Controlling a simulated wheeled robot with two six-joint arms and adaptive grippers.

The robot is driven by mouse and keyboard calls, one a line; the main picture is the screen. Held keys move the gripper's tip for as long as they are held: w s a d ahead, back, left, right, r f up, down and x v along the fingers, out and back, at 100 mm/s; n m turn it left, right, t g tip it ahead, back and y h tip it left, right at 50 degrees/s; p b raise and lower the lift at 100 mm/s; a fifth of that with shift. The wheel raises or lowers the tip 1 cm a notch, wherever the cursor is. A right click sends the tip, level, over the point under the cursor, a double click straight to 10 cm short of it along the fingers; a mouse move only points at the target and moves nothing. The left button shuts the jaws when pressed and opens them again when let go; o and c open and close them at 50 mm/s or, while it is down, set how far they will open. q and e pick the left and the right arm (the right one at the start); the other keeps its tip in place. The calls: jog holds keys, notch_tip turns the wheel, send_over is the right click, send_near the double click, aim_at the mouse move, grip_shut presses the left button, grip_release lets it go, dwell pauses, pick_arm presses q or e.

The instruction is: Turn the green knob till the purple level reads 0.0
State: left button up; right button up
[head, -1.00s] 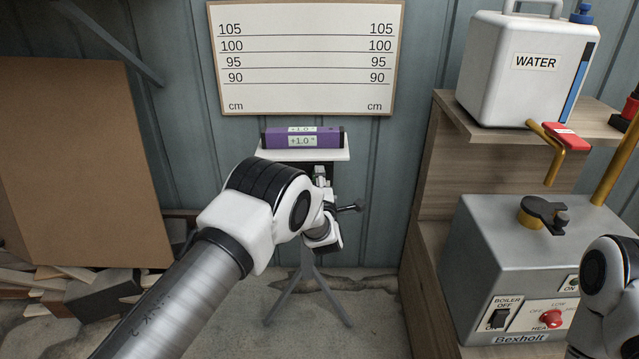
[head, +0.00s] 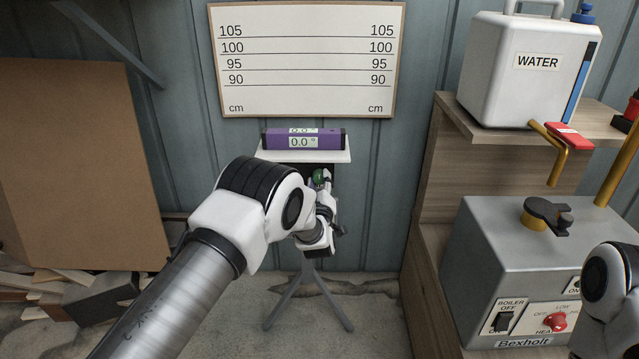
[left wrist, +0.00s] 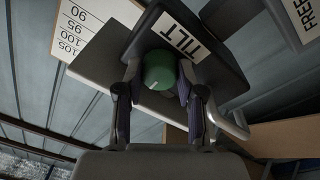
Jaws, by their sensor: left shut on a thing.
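The purple level (head: 303,139) lies on the white top plate (head: 343,155) of a tripod stand, and its displays read 0.0°. The green knob (head: 319,179) sits just under the plate, partly hidden by my left gripper (head: 326,190). In the left wrist view the green knob (left wrist: 159,70) lies between the two fingers of my left gripper (left wrist: 160,95), beside a "TILT" label (left wrist: 181,45). The left gripper is shut on the knob. Only part of my right arm shows at the lower right edge; its gripper is out of view.
A height chart (head: 305,60) hangs behind the stand. A wooden shelf (head: 455,120) with a white water tank (head: 528,70) and a grey boiler (head: 560,270) stand to the right. A brown board (head: 80,165) leans at the left above scrap wood (head: 70,290).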

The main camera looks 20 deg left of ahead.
pick_arm(q)
jog(key=shift+m, duration=0.9)
jog(key=o, duration=1.1)
jog(key=shift+o, duration=0.2)
jog(key=shift+s, duration=0.1)
jog(key=v, duration=1.2)
jog(key=shift+a+f, duration=0.1)
